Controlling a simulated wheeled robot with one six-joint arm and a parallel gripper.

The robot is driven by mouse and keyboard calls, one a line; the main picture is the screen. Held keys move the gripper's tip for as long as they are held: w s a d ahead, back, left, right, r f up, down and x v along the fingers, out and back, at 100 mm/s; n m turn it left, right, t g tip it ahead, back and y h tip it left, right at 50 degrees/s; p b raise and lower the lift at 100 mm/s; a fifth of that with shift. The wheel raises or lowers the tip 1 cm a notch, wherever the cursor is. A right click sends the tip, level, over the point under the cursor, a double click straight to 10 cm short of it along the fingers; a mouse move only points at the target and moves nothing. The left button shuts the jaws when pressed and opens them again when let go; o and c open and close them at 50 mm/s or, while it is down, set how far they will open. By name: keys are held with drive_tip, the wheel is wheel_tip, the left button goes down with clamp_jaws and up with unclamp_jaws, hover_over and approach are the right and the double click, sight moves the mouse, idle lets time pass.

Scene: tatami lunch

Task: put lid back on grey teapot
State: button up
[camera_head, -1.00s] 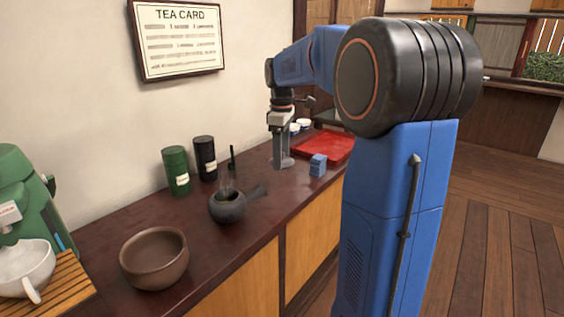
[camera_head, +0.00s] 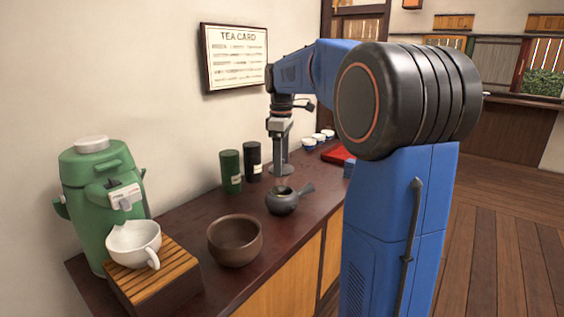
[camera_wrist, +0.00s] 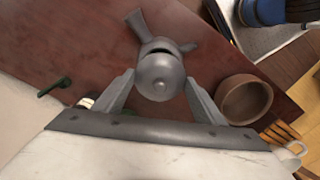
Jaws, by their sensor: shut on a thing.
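The grey teapot (camera_head: 282,203) stands on the dark counter with its top open and its handle pointing right. Faint steam shows over the opening. My gripper (camera_head: 281,161) points down and is shut on the grey lid (camera_head: 281,171), held above the counter. In the head view the lid appears above and slightly behind the pot, apart from it. In the wrist view the lid (camera_wrist: 159,80) sits between the two fingers and hides part of the teapot (camera_wrist: 152,46) below it. The exact gap between lid and pot cannot be told.
A green canister (camera_head: 231,171) and a black canister (camera_head: 252,161) stand behind the pot. A brown bowl (camera_head: 235,241) stands in front left. A green dispenser (camera_head: 98,185) and a white cup (camera_head: 134,246) on a slatted stand (camera_head: 165,280) are at left. A red tray (camera_head: 338,154) lies beyond.

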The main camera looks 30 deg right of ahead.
drive_tip(key=shift+f, duration=2.95)
drive_tip(key=shift+f, duration=0.15)
drive_tip(key=o, duration=1.5)
drive_tip(key=shift+r, duration=3.5)
